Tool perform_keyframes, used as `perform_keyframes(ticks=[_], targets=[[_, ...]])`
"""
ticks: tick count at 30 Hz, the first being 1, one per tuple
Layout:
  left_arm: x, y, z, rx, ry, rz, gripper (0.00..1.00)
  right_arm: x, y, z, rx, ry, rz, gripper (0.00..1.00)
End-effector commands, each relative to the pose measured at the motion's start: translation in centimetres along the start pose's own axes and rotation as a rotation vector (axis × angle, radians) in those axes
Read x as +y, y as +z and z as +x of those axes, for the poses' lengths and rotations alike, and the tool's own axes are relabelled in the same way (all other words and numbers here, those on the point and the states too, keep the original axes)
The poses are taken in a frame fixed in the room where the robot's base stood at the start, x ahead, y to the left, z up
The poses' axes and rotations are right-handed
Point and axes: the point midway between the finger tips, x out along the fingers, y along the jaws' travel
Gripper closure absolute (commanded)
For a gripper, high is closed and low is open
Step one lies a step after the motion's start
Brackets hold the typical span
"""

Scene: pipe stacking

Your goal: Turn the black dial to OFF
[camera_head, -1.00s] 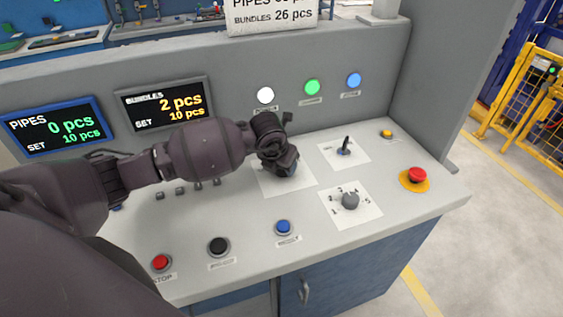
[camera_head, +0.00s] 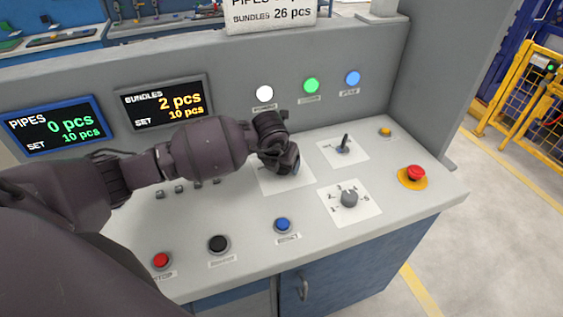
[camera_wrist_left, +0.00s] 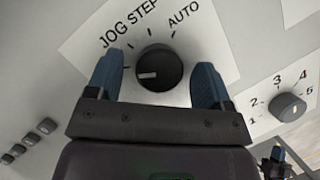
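The black dial (camera_wrist_left: 160,68) sits on a white plate marked JOG, STEP and AUTO in the left wrist view. Its pale pointer mark faces left, away from those three words. No OFF label can be read. My left gripper (camera_wrist_left: 158,78) is open, with one blue finger on each side of the dial; gaps show between fingers and knob. In the head view my left gripper (camera_head: 291,170) is over the white plate (camera_head: 287,187) and hides the dial.
A numbered grey dial (camera_head: 349,198) and a black lever (camera_head: 344,143) are to the right. A red emergency button (camera_head: 415,173) stands farther right. Blue (camera_head: 283,225), black (camera_head: 218,244) and red (camera_head: 161,260) buttons line the front. Small grey buttons (camera_wrist_left: 30,138) are nearby.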

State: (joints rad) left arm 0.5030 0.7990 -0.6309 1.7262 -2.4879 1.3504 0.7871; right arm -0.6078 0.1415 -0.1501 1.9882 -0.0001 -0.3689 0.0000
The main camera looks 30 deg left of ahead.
Motion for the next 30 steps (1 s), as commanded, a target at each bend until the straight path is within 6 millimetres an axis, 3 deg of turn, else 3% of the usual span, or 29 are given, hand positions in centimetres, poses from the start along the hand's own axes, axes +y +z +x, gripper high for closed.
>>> perform_keyframes(ticks=[11, 24, 30], targets=[[0.0, 0.0, -0.7, -0.001, 0.001, 0.001, 0.26, -0.1, -1.1, 0.4, 0.022, -0.003, -0.002, 1.00], [0.0, 0.0, -8.0, -0.002, 0.001, 0.002, 0.26, 0.0, -0.7, 0.0, 0.010, -0.001, -0.001, 1.00], [0.0, 0.0, -10.2, -0.001, 0.000, 0.001, 0.26, 0.1, -0.1, -0.2, -0.002, 0.001, 0.000, 1.00]])
